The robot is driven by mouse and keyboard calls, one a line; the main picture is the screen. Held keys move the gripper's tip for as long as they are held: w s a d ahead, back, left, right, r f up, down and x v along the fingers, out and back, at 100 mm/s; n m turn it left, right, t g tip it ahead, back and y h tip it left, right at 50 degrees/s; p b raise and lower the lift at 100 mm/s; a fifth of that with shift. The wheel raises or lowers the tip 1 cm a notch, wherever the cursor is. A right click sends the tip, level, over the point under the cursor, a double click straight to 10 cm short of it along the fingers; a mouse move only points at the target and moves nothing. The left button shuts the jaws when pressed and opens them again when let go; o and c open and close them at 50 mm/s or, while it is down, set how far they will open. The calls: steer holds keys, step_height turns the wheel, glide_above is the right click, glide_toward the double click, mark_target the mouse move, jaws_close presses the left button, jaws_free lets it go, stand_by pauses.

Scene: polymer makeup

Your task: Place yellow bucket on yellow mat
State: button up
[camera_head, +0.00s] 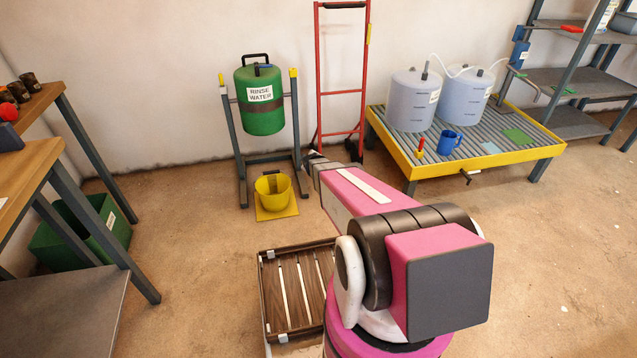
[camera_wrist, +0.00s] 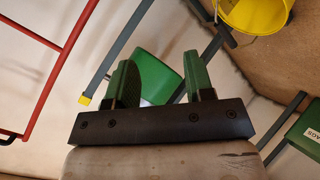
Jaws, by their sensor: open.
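The yellow bucket (camera_head: 273,192) stands upright on the yellow mat (camera_head: 278,213), below the hanging green drum; the mat's edges show around its base. In the wrist view the bucket (camera_wrist: 258,14) is at the top right, cut off by the frame. My gripper (camera_head: 312,157) is small in the head view, to the right of and above the bucket in the picture, apart from it. In the wrist view its two green fingers (camera_wrist: 162,78) are spread, with nothing held between them; the green drum shows behind them.
The green rinse-water drum (camera_head: 259,100) hangs in a grey stand (camera_head: 240,150) around the mat. A red hand truck (camera_head: 342,92) leans at the wall. A yellow-edged grated platform (camera_head: 480,165) holds two containers. A slatted wooden tray (camera_head: 297,290) is nearer. Floor left of the mat is clear.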

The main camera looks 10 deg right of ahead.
steer(key=s+a+r+m+g, duration=0.1)
steer(key=s+r+m+g, duration=0.2)
steer(key=s, duration=0.7)
steer(key=s+a+r+m+g, duration=0.1)
steer(key=s+r+m+g, duration=0.2)
steer(key=s+r, duration=0.4)
steer(key=s+a+r+m+g, duration=0.1)
steer(key=s+r+m+g, duration=0.3)
steer(key=s, duration=1)
steer(key=shift+r+g+y, duration=0.4)
steer(key=shift+r+g, duration=0.1)
steer(key=shift+r, duration=0.05)
